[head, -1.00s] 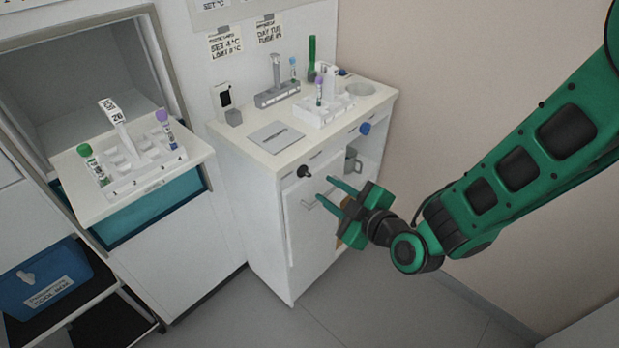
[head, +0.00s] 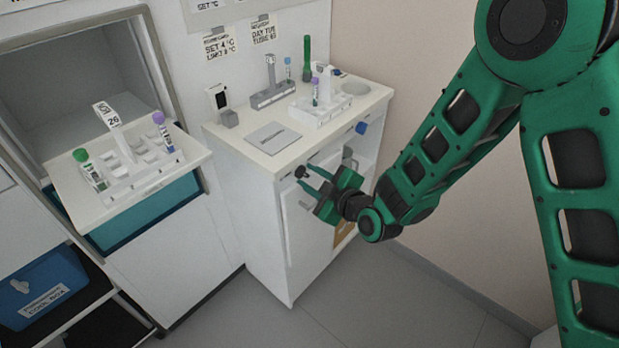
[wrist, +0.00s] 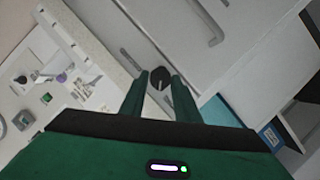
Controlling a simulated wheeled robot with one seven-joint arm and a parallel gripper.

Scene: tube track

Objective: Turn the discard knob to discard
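A black round knob (head: 300,172) sits on the upper front of the white cabinet; it also shows in the wrist view (wrist: 158,78). A blue knob (head: 361,128) sits further right on the same front. I cannot read any label that tells which is the discard knob. My green gripper (head: 304,175) is at the black knob. In the wrist view its two fingers (wrist: 160,76) are apart, with the black knob between their tips. A gap shows beside the knob, and I cannot tell whether either finger touches it.
The white cabinet top (head: 238,149) holds a grey plate (head: 273,137), a white tube rack (head: 320,113) and a grey stand (head: 272,97). Door handles are below the knob. At left, a pulled-out shelf (head: 85,213) carries another rack. The floor in front is clear.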

